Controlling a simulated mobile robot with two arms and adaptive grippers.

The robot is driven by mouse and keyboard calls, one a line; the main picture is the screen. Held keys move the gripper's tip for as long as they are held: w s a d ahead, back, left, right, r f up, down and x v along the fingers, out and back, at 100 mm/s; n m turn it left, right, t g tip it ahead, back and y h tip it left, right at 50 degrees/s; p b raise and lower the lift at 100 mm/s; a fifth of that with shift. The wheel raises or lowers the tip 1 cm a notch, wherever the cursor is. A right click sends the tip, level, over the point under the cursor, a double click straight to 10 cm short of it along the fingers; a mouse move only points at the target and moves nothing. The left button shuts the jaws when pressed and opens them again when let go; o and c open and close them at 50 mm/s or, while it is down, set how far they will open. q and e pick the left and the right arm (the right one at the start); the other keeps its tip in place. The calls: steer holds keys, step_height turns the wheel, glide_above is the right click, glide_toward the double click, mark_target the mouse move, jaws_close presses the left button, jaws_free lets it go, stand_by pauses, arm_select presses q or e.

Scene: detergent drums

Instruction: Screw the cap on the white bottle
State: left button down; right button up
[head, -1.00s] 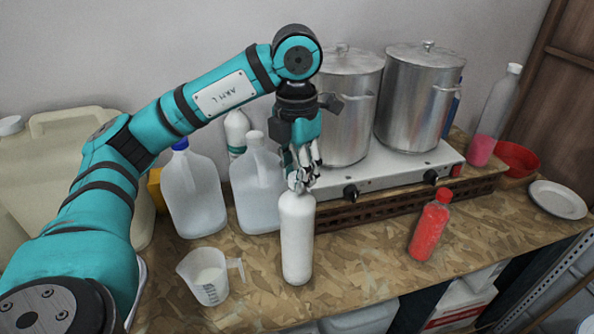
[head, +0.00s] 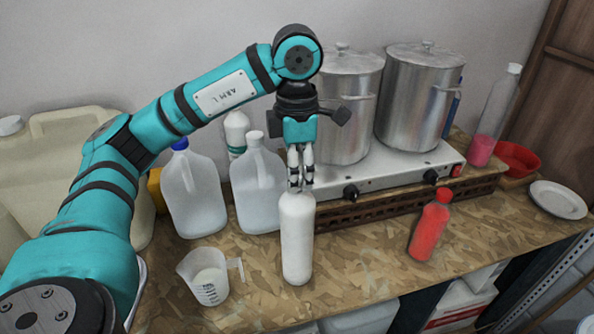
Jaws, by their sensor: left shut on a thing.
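The white bottle (head: 297,240) stands upright on the wooden board bench, near its front middle. My left gripper (head: 300,186) points straight down over the bottle's mouth. Its fingers are shut on the cap at the top of the bottle; the cap is mostly hidden between the fingertips, so I cannot tell how far down it sits on the neck. My right gripper is not in view.
A measuring jug (head: 204,277) stands left of the bottle, and clear jugs (head: 258,190) stand behind it. A hot plate (head: 395,172) with two steel pots (head: 415,100) is behind right. A red bottle (head: 429,228) stands to the right. The bench between the bottles is clear.

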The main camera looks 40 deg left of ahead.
arm_select(q)
steer(key=shift+f, duration=0.1)
steer(key=m, duration=0.5)
steer(key=shift+m, duration=0.4)
steer(key=c, duration=1.2)
jaws_free()
steer(key=shift+o, duration=0.2)
steer(key=shift+w, duration=0.1)
steer(key=shift+r, duration=0.2)
steer(key=n, duration=0.4)
steer(key=shift+n+p, duration=0.3)
steer(key=shift+n, duration=0.6)
